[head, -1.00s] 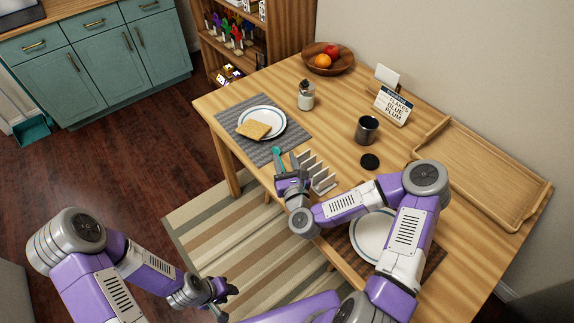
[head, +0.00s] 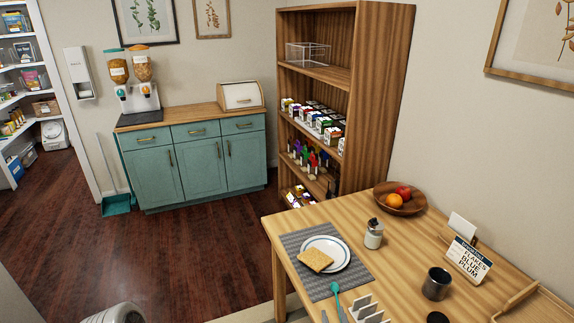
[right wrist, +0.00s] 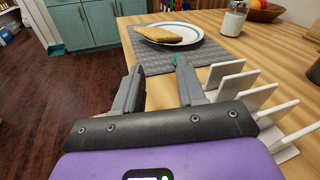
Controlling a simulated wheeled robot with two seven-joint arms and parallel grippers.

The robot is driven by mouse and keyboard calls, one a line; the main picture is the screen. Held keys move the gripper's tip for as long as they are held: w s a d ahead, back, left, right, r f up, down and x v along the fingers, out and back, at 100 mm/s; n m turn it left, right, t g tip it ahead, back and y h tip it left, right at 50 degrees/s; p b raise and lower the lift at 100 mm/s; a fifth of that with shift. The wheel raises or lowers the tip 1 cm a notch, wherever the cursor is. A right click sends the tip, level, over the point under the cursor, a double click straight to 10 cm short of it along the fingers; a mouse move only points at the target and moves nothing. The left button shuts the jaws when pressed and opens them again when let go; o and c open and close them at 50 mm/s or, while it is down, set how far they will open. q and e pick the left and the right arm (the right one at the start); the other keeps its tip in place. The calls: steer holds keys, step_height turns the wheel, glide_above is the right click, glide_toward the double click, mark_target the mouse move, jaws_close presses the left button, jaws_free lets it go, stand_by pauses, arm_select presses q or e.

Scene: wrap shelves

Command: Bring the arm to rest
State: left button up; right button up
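My right gripper (right wrist: 158,85) fills the lower part of the right wrist view. Its two dark fingers stand apart with nothing held between them. A teal utensil (head: 335,290) lies at the near edge of the grey placemat (head: 296,240). Its tip also shows just beyond the right-hand finger in the right wrist view (right wrist: 178,59). A white slatted rack (head: 370,312) stands close to the right of the gripper. In the head view almost all of my right arm is below the picture. My left gripper is out of view; only a grey joint of my left arm shows at the bottom.
A plate (head: 338,257) with a slice of bread (head: 315,260) sits on the placemat. A glass jar (head: 373,234), a dark mug (head: 436,284), a fruit bowl (head: 399,207) and a label card (head: 467,262) stand on the table. The floor left of the table is clear.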

steer(key=s+a+f+n+g+y+p, duration=0.1)
steer(key=s+a+f+n+g+y, duration=0.25)
steer(key=f+n, duration=0.35)
steer(key=s+a+f+n+g+y, duration=0.2)
steer(key=s+a+f+n+g, duration=0.35)
steer(key=n, duration=0.45)
steer(key=s+d+f+n+g+h+p, duration=0.1)
steer(key=s+d+f+n+g, duration=0.1)
steer(key=s+n, duration=0.4)
steer(key=s+d+f+n+g+h, duration=0.1)
steer(key=s+f+n+g, duration=0.3)
steer(key=n, duration=0.4)
steer(key=s+d+g, duration=0.1)
steer(key=s, duration=0.1)
steer(key=shift+s+f+g+p, duration=0.3)
steer(key=shift+s+f+p, duration=0.05)
steer(key=shift+s+f, duration=0.05)
steer(key=shift+a, duration=0.1)
